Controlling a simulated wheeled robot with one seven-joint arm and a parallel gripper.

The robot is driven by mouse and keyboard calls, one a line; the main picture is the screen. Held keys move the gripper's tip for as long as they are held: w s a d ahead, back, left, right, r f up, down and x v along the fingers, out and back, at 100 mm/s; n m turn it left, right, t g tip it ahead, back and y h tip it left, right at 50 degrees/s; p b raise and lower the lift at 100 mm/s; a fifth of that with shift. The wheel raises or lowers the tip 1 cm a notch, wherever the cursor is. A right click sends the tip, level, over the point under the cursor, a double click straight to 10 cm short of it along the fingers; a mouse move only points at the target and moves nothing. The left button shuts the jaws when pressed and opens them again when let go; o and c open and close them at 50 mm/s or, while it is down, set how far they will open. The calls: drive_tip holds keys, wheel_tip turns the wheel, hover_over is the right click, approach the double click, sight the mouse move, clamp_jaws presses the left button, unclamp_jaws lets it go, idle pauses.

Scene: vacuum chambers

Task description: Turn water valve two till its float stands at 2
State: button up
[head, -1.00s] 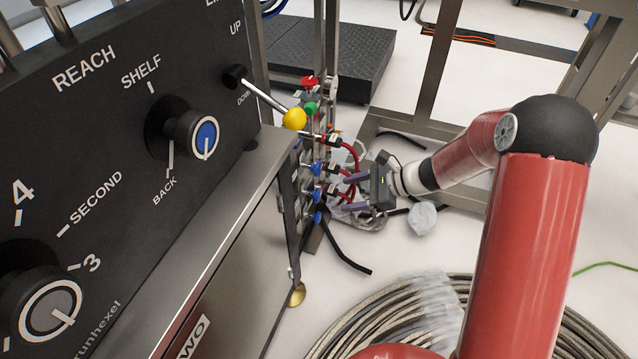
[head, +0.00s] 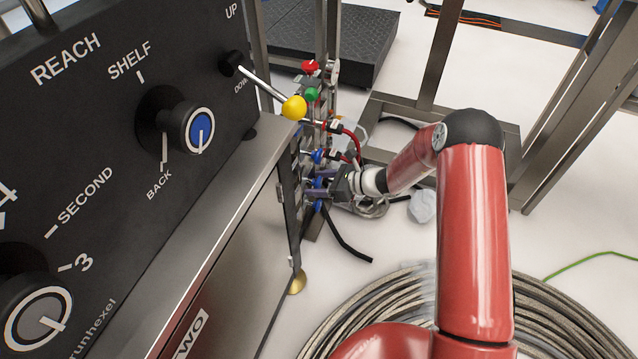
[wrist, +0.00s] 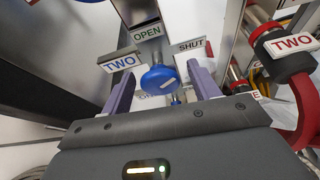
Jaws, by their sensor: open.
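Water valve two's blue knob (wrist: 160,78) shows in the wrist view, beside a "TWO" plate (wrist: 121,61) and under "OPEN" (wrist: 147,33) and "SHUT" (wrist: 190,45) plates. My gripper (wrist: 162,86) is open, with one purple finger on each side of the knob. A gap shows on both sides of it; I cannot tell how far the fingertips reach along it. In the head view my gripper (head: 318,187) is at the rack of blue knobs, partly covering them. I cannot make out the float or its scale in either view.
A red hose with a "TWO" tag (wrist: 292,41) lies close to the right in the wrist view. In the head view, a yellow-knobbed lever (head: 294,107) and black control panel (head: 110,130) stand left. Coiled hose (head: 400,310) lies on the floor.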

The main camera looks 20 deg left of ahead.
drive_tip(key=shift+a, duration=0.15)
drive_tip(key=c, duration=1)
drive_tip(key=shift+f+b, duration=0.2)
drive_tip(key=shift+b, duration=0.15)
drive_tip(key=shift+n+t+b, duration=0.3)
drive_tip(key=shift+b, duration=0.15)
drive_tip(key=shift+r, duration=0.15)
drive_tip(key=o, duration=1)
